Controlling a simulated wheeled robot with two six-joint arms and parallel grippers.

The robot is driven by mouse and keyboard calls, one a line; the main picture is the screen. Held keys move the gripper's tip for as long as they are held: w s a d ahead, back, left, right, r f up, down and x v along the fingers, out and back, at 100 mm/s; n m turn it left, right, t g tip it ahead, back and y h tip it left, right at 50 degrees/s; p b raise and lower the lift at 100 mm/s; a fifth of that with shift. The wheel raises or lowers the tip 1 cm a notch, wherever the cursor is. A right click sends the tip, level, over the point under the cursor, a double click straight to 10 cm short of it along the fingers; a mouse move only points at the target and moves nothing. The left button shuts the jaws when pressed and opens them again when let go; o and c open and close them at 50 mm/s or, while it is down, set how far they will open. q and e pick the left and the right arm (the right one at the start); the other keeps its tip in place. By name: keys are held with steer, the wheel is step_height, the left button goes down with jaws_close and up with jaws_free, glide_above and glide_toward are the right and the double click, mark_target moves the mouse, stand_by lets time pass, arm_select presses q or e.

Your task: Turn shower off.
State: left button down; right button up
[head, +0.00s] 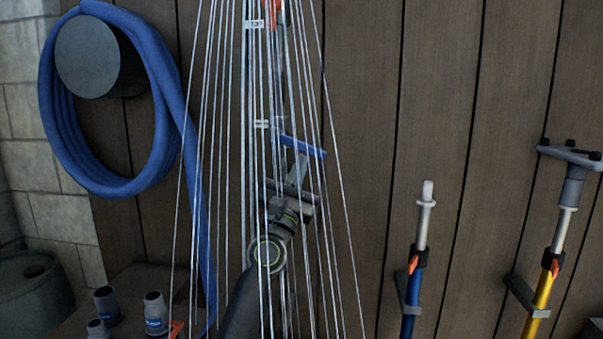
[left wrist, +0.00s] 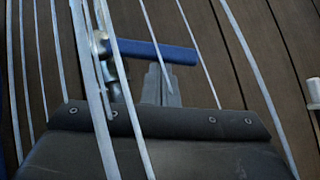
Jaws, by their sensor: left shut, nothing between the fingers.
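The shower is running: thin white water streams fan down from above the top edge of the head view. Behind them a blue lever handle (head: 303,147) sticks out to the right from the shower pipe (head: 252,60), slightly tilted down. It also shows in the left wrist view as a blue bar (left wrist: 155,52) reaching right from a metal valve body. My left gripper (head: 297,165) is shut and empty, with its tips just below the handle. The left wrist view shows its fingers (left wrist: 160,85) close under the bar; I cannot tell whether they touch. My right gripper is out of view.
A coiled blue hose (head: 60,125) hangs on a round grey holder (head: 100,57) at left. Blue and yellow poles (head: 412,285) (head: 541,300) stand in wall clips at right. Small grey bottles (head: 155,312) sit at lower left. The plank wall between handle and poles is bare.

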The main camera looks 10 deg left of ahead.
mark_target(312, 149)
arm_select(q)
steer(key=shift+d+r+n+t+y, duration=0.3)
steer(key=shift+d+n+y, duration=0.2)
steer(key=shift+n+y, duration=0.2)
steer(key=n+y, duration=0.2)
steer(key=n, duration=0.1)
steer(key=r+n+t+y, duration=0.1)
steer(key=y, duration=0.1)
steer(key=shift+d, duration=0.4)
steer(key=shift+d+r+n, duration=0.2)
steer(key=shift+r+n, duration=0.1)
steer(key=shift+r, duration=0.15)
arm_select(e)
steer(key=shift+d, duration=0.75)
arm_select(q)
steer(key=shift+r, duration=0.1)
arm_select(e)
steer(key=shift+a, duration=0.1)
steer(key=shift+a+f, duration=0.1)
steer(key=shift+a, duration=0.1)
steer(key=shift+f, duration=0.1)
